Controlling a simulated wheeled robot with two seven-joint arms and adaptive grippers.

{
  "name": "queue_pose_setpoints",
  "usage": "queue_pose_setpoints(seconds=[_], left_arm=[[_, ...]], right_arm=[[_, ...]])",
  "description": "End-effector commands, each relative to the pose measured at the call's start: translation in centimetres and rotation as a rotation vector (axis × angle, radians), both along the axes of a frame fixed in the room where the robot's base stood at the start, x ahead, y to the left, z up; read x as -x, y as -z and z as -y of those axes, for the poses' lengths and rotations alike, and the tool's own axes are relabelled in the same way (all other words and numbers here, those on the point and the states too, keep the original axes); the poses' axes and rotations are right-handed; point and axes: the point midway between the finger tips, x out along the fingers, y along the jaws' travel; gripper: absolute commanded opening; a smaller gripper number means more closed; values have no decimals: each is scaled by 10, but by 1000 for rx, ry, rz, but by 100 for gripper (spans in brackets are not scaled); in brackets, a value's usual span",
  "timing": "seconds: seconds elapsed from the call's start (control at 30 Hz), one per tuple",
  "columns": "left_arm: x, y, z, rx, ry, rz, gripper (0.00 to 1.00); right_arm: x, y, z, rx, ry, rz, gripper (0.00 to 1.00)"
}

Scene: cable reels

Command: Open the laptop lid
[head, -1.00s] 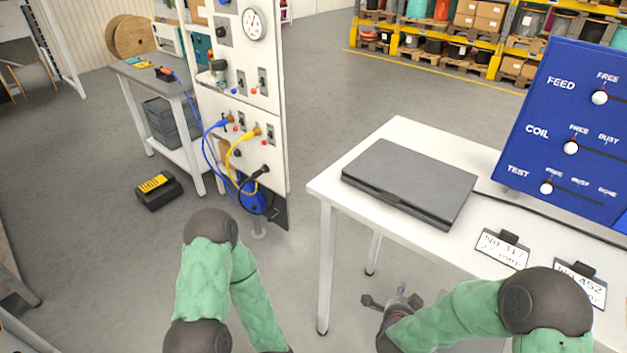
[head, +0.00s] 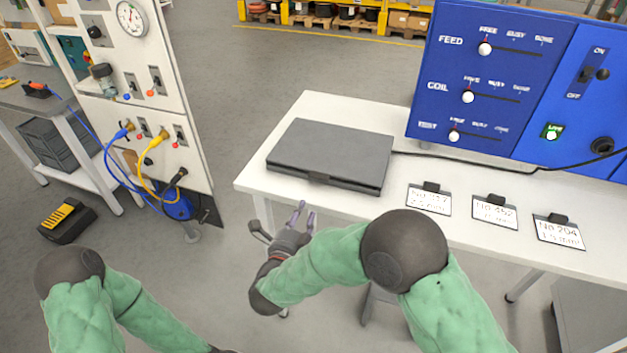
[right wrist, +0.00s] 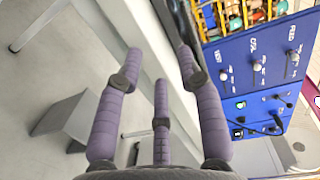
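The closed dark grey laptop (head: 331,153) lies flat on the white table (head: 262,182) in the head view, its front edge facing me. In the right wrist view a dark edge at the top (right wrist: 180,20), likely the laptop, shows beyond the fingers. My right gripper (head: 300,216) is in front of the table's front edge, below and apart from the laptop. Its purple fingers (right wrist: 160,80) are spread apart with nothing between them in the right wrist view. My left arm shows at the lower left of the head view, but its gripper is out of sight.
A blue panel (head: 480,105) with sliders stands at the back right of the table. Three label cards (head: 495,212) lie right of the laptop along the front. A cable (head: 450,157) runs behind them. A white board (head: 150,90) with plugs stands left of the table.

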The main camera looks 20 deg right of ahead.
Motion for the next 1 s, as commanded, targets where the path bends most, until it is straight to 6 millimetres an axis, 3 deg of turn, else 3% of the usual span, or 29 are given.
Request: queue_pose_setpoints(seconds=[0.17,0.33,0.8,1.0], left_arm=[[-1,-5,0,0,-1,1,40],[0,-4,0,0,-1,1,40],[-1,5,0,0,-1,1,40],[0,7,0,0,-1,1,40]], right_arm=[[10,-25,-1,-44,52,85,37],[9,-29,4,-57,72,108,37],[-54,-28,47,-57,72,106,37],[-71,-29,58,-56,70,104,37]])
